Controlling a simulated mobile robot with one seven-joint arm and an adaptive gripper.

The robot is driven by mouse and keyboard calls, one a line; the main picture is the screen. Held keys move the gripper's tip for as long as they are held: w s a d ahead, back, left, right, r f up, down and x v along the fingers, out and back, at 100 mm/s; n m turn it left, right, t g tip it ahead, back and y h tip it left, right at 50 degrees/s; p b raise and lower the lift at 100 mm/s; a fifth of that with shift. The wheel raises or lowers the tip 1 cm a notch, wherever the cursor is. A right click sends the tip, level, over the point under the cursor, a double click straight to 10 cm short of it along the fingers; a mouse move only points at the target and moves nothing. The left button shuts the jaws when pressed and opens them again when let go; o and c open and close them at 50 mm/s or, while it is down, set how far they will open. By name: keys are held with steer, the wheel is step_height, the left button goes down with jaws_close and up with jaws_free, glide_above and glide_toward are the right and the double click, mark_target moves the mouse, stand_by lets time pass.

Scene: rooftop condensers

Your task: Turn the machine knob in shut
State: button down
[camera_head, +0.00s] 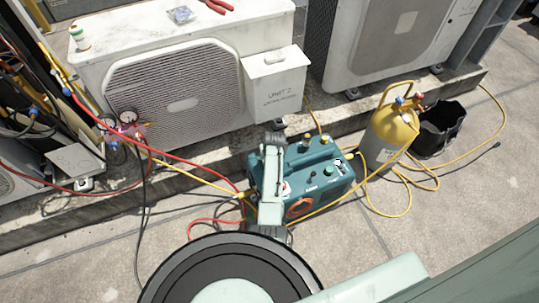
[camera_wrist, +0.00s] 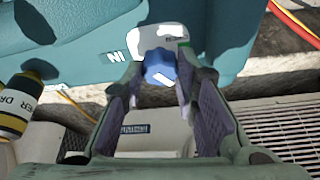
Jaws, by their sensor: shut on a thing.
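The teal machine (camera_head: 328,178) sits on the concrete at the centre of the head view, and its casing fills the top of the wrist view (camera_wrist: 85,40). The blue in knob (camera_wrist: 160,66) is on its face, beside white lettering that reads upside down. My gripper (camera_wrist: 158,78) has its fingertips on both sides of the knob and is shut on it. In the head view my gripper (camera_head: 274,150) is at the machine's left end, and my wrist hides the knob there.
A yellow cylinder (camera_head: 388,138) and a black bucket (camera_head: 440,128) stand right of the machine. Red and yellow hoses (camera_head: 195,178) run to its left side. Condenser units (camera_head: 185,80) stand behind on a ledge. A yellow-and-black bottle (camera_wrist: 18,105) is at the wrist view's left.

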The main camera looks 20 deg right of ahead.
steer(key=m+h, duration=0.1)
steer(key=m, duration=0.2)
steer(key=shift+a+m, duration=0.15)
steer(key=shift+m, duration=0.15)
steer(key=shift+w+m+g+h+b, duration=0.1)
steer(key=shift+m+g+h+b, duration=0.4)
steer(key=shift+m, duration=0.9)
steer(key=shift+h, duration=0.3)
steer(key=c, duration=1.3)
jaws_free()
steer(key=v, duration=1.2)
